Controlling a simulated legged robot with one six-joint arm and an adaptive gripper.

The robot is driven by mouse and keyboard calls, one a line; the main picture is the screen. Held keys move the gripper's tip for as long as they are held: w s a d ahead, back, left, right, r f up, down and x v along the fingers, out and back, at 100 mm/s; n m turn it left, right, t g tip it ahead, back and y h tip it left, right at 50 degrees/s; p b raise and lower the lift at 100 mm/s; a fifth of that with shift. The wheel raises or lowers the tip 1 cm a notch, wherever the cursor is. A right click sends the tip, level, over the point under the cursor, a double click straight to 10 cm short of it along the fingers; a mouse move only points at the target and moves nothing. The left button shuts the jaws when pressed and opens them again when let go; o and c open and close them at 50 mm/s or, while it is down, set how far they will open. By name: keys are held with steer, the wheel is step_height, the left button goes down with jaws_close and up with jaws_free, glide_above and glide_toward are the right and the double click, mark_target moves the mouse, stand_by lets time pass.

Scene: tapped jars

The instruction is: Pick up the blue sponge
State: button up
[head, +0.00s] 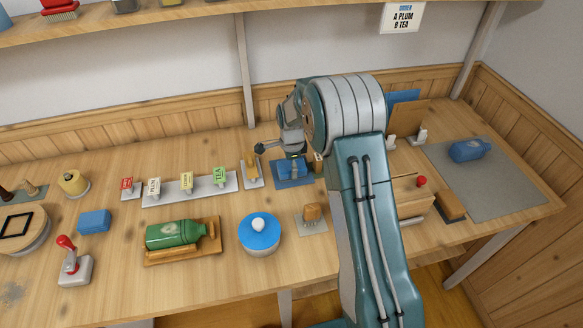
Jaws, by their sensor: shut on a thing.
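My gripper (293,163) points down at the back of the bench, right of the label stand. It is shut on a blue block, which I take for the blue sponge (284,168), over a flat blue tray (293,184). My fingers and wrist hide part of the block, and I cannot tell if it is clear of the tray. Another plain blue block (94,221) lies alone on the bench at the left.
A wooden-handled tool on a pale plate (251,173) stands close left of my gripper. A label stand (190,188), a green bottle on a wooden tray (177,235) and a blue-lidded jar (259,234) are nearby. A grey mat (500,180) has bare room at right.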

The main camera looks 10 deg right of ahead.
step_height(320, 180, up, 3)
steer(key=a+r, duration=0.1)
steer(key=s+a+r, duration=0.1)
steer(key=r, duration=0.1)
steer(key=s+a+r, duration=0.1)
steer(key=r, duration=0.1)
steer(key=shift+s+a+r, duration=0.1)
steer(key=shift+s+a, duration=0.1)
steer(key=shift+s, duration=0.05)
steer(key=s+a+r, duration=0.4)
steer(key=s+a, duration=0.2)
steer(key=a, duration=0.1)
steer(key=shift+a+r, duration=0.4)
steer(key=shift+o, duration=0.9)
steer(key=shift+c, duration=1.1)
